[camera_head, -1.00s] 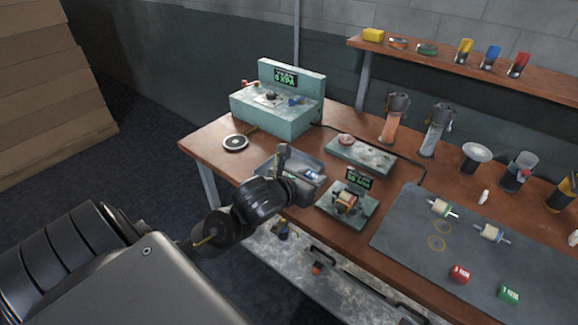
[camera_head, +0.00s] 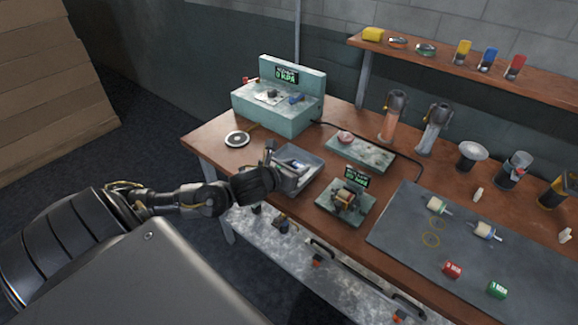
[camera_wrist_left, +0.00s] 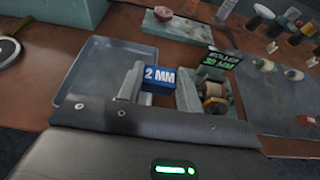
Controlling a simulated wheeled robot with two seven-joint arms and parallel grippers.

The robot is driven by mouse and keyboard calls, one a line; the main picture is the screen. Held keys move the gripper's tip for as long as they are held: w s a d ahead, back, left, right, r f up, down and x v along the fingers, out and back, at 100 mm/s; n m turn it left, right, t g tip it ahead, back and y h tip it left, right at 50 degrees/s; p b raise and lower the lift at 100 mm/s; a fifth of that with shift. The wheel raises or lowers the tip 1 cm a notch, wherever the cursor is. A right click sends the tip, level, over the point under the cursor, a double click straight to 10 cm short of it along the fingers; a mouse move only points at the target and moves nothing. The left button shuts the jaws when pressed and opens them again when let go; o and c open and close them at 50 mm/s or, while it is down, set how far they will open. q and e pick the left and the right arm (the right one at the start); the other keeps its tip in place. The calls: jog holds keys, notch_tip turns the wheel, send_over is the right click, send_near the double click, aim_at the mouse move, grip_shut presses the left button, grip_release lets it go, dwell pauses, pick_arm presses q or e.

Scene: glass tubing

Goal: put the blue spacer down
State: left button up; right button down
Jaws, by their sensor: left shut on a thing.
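My left gripper (camera_head: 282,160) is over the grey tray (camera_head: 318,170) in the head view. In the left wrist view the gripper (camera_wrist_left: 160,88) is shut on the blue spacer (camera_wrist_left: 160,74), marked "2 MM" in white, which sits between its two fingers. The spacer also shows as a small blue and white patch (camera_head: 298,164) in the head view. In the left wrist view the grey tray (camera_wrist_left: 92,78) looks empty and lies left of the spacer. Whether the spacer touches the tray is unclear. My right gripper is not in view.
A gauge with a green display (camera_head: 347,197) stands just right of the tray. A teal pressure box (camera_head: 275,112) is behind it and a round disc (camera_head: 237,139) to the left. A red spacer (camera_head: 453,270) and a green spacer (camera_head: 497,290) lie on the dark mat (camera_head: 400,240).

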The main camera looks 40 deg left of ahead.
pick_arm(q)
jog(key=w+a+f, duration=0.1)
jog(key=w+a+f+b, duration=0.1)
jog(key=f, duration=0.1)
jog(key=w+a+f+b, duration=0.1)
jog(key=a+f, duration=0.1)
jog(key=shift+f, duration=0.25)
jog(key=shift+w+a+f+b, duration=0.15)
jog(key=shift+a+f+b, duration=0.15)
jog(key=shift+f+b, duration=0.05)
jog(key=f+b, duration=0.1)
jog(key=f, duration=0.1)
jog(key=f+b, duration=0.1)
jog(key=f, duration=0.1)
jog(key=shift+w+a+b, duration=0.2)
jog(key=shift+a+b, duration=0.1)
jog(key=shift+r, duration=0.15)
jog(key=o, duration=1)
jog(key=shift+c, duration=0.2)
